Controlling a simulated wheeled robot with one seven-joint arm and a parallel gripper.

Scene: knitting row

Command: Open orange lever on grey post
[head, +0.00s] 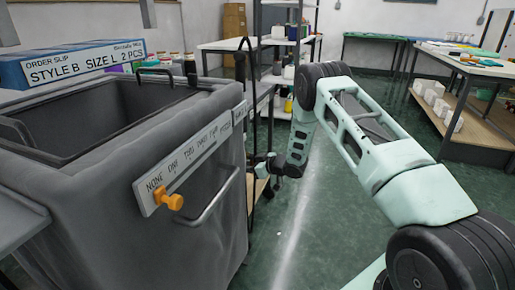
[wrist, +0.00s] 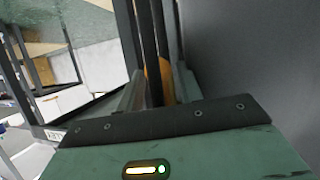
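In the wrist view, an orange piece (wrist: 166,80), likely the lever, shows beside dark upright bars, partly hidden by them and by my gripper. I cannot tell its angle. My gripper (wrist: 158,90) has its fingers close around this spot; whether they touch the orange piece is unclear. In the head view, my gripper (head: 262,163) is beyond the right side of the grey bin, near a dark upright post (head: 241,75). The lever itself is not clearly visible there.
A large grey bin (head: 90,225) fills the left, with an orange slider knob (head: 170,200) on a labelled strip and a metal handle (head: 215,200). A blue order slip box (head: 75,65) is at upper left. Shelves and tables stand behind. Green floor is open in the middle.

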